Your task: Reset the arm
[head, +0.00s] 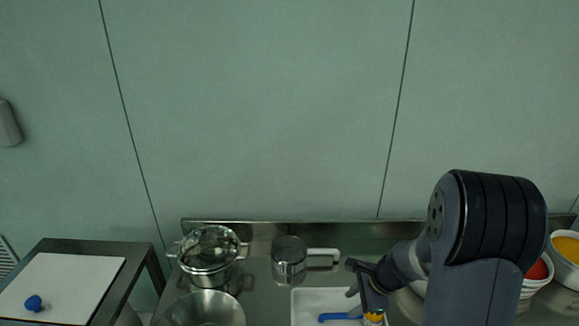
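My arm rises at the lower right of the head view, bent over the metal bench. My gripper (359,284) points left, just above the white tray (306,300). Its fingers show small and dark, and they look apart with nothing visible between them. A blue tool (338,317) lies in the tray below the gripper. A small yellow item (373,317) sits under the gripper's lower side, partly hidden by it.
Bowls with orange (567,247) and red (538,270) contents stand right of my arm. A white board (62,288) bears a blue knob (33,303).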

